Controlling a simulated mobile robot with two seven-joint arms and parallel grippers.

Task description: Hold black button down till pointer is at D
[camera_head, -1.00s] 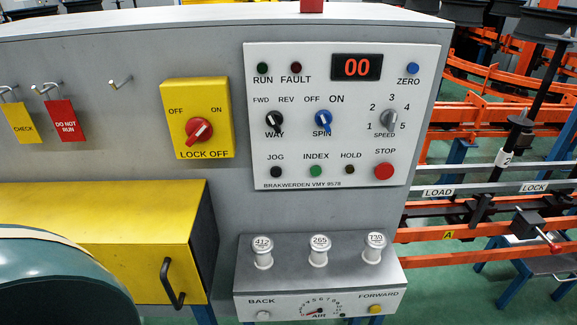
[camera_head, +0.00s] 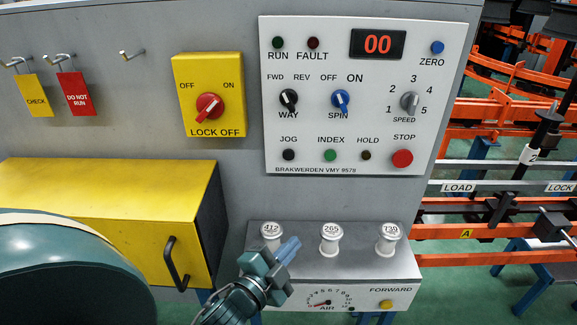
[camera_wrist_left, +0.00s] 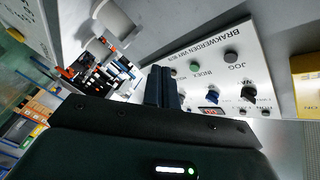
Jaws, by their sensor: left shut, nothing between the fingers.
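The black JOG button (camera_head: 288,155) is at the lower left of the white control panel (camera_head: 440,100), apart from my gripper. It also shows in the left wrist view (camera_wrist_left: 232,55), where the panel appears upside down. My left gripper (camera_head: 290,249) is shut and empty in front of the grey box below the panel, partly hiding the left white knob. Its shut fingers show in the left wrist view (camera_wrist_left: 161,86). A large teal rounded body (camera_head: 70,270) fills the lower left; I see no pointer or letter D on it. My right gripper is not in view.
A yellow LOCK OFF switch (camera_head: 209,95) is left of the panel. A yellow cabinet (camera_head: 110,200) juts out below it. The panel's front is clear.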

